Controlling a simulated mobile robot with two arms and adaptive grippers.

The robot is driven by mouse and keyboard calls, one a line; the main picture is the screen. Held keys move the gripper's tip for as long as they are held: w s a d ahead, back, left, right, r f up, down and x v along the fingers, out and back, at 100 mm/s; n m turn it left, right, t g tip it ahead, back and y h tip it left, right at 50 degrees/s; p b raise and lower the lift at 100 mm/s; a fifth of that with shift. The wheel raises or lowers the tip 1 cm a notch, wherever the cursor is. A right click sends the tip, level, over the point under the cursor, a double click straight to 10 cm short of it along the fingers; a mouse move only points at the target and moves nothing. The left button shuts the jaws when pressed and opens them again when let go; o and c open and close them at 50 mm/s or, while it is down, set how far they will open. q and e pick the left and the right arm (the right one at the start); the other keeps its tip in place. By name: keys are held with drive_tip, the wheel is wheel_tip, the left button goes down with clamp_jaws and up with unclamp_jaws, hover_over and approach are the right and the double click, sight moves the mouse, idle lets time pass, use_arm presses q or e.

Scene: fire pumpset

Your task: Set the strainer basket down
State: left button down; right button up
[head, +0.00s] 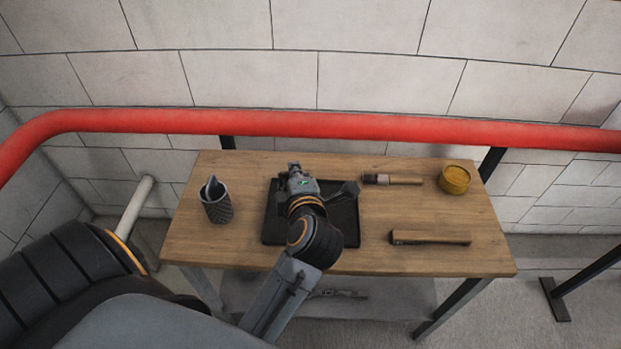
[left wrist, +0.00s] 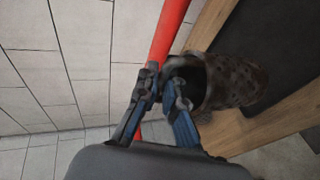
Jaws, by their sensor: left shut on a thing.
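The strainer basket (left wrist: 238,82) shows in the left wrist view as a dark, mottled cylinder with its open mouth towards my fingers. My left gripper (left wrist: 165,85) is shut on its rim. In the head view my left gripper (head: 296,172) is over the black tray (head: 268,236) on the wooden table. There the wrist and arm hide the held basket, and I cannot tell whether it touches the tray. My right gripper is in neither view.
On the table (head: 380,258), a dark mesh cylinder (head: 218,210) with a grey piece in its mouth stands left of the tray. A red pipe (head: 330,124) runs behind.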

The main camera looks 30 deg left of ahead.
use_arm(q)
drive_tip(key=w, duration=0.1)
drive_tip(key=w+f, duration=0.1)
drive_tip(key=w, duration=0.1)
drive_tip(key=shift+a+p, duration=0.2)
drive_tip(key=shift+p, duration=0.1)
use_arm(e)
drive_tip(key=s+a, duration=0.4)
use_arm(q)
drive_tip(key=w+f, duration=0.6)
drive_tip(key=f, duration=0.3)
drive_tip(key=shift+a+f, duration=0.2)
drive_tip(key=shift+f, duration=0.2)
drive_tip(key=c, duration=1.5)
unclamp_jaws()
drive_tip(key=shift+s, duration=0.1)
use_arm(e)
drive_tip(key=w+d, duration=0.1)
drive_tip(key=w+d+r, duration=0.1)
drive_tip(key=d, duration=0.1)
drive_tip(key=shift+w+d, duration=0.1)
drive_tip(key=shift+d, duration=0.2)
use_arm(q)
drive_tip(key=shift+p, duration=0.3)
